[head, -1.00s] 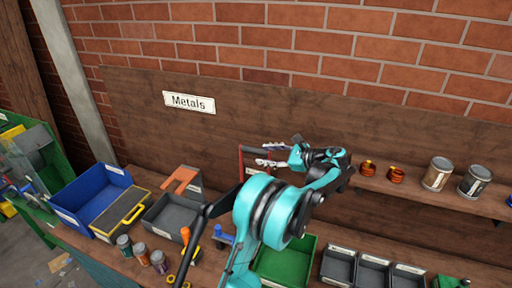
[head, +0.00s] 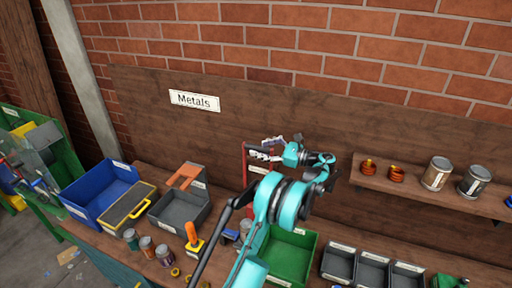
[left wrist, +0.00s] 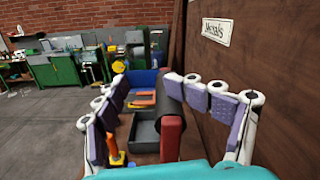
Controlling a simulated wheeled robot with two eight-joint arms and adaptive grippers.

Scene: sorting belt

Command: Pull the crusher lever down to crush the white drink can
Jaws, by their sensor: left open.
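The crusher shows as a red upright frame (head: 246,165) against the brown back board, partly hidden by my left arm. My left gripper (head: 267,149) is open at the top of this frame. In the left wrist view, a red post (left wrist: 172,138) and a dark rounded bar (left wrist: 170,86), perhaps the lever, stand between the widely spread, purple-padded fingers. Neither finger is seen closed on them. I cannot clearly make out the white drink can; my arm hides much of the crusher's lower part. My right gripper is not in view.
A blue bin (head: 76,206), a grey bin (head: 159,218) and a green bin (head: 309,244) stand on the bench. Small cans (head: 147,247) and an orange-handled tool (head: 192,234) are in front. A shelf (head: 410,190) at right holds cans and copper coils.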

